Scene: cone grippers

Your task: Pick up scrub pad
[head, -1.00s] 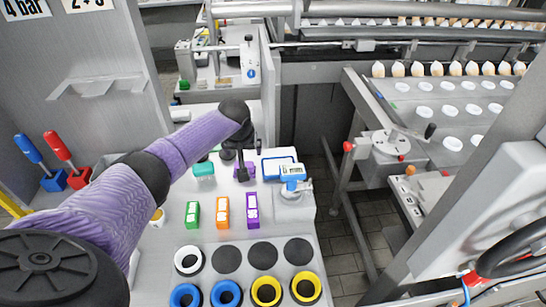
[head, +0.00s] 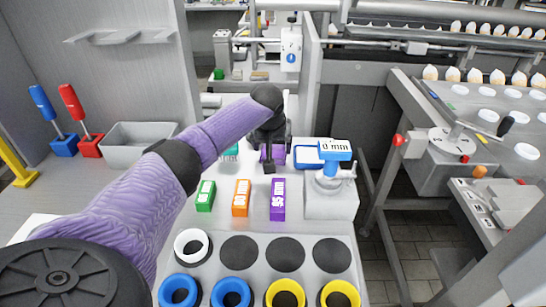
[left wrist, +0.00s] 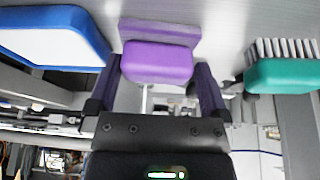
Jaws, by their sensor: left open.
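A purple scrub pad (left wrist: 158,62) with a rounded grip on a flat purple base (left wrist: 160,30) is in the left wrist view. It also shows in the head view (head: 278,154), partly hidden behind my gripper. My left gripper (head: 270,160) is open at the pad. In the left wrist view its two fingers stand on either side of the purple grip, with a gap visible beside them. Whether either finger touches the pad I cannot tell. My right gripper is not in view.
A teal brush (left wrist: 285,74) is to one side of the pad, and a blue-rimmed white item (left wrist: 50,42) to the other. Green (head: 205,196), orange (head: 241,198) and purple (head: 278,199) boxes stand nearer. A gauge with a blue display (head: 335,150) stands to the right.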

